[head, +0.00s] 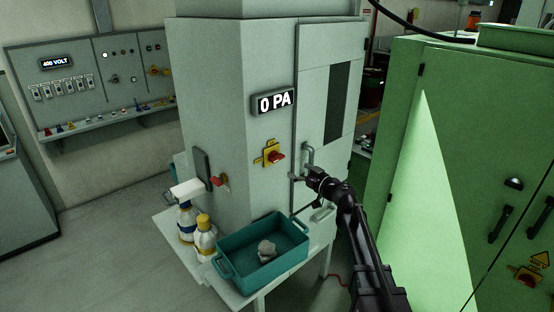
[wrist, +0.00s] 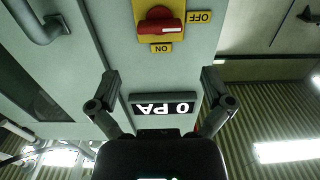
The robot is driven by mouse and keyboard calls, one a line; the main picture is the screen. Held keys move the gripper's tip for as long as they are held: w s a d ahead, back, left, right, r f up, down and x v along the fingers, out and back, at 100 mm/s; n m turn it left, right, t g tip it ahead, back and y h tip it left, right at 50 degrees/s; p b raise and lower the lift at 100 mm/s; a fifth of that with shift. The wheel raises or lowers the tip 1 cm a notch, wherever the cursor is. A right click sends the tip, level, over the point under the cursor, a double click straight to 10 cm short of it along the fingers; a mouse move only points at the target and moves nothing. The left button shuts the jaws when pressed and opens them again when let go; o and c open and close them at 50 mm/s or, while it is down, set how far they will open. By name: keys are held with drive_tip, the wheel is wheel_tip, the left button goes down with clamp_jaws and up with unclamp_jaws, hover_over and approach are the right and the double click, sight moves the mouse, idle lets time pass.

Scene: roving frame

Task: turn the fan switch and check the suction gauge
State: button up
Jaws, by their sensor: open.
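The fan switch (head: 277,157) is a red knob on a yellow plate on the front of the grey cabinet. In the wrist view the red knob (wrist: 160,25) lies crosswise, its white mark toward the OFF label; the ON label sits on another side. The suction gauge (head: 275,100) above the switch reads 0 PA. It shows upside down in the wrist view (wrist: 165,108). My gripper (head: 300,178) is to the right of and below the switch, near the cabinet door's handle.
A teal bin (head: 232,268) with a pale lump in it stands on the ledge below, beside a spray bottle (head: 187,222) and a yellow-capped bottle (head: 204,238). A door handle (head: 308,154) juts out near my gripper. A green cabinet (head: 450,150) stands close on the right.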

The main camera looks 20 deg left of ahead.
sight(279, 159)
drive_tip(key=x, duration=1)
drive_tip(key=shift+w+a, duration=0.25)
drive_tip(key=shift+a, duration=0.05)
drive_tip(key=c, duration=0.8)
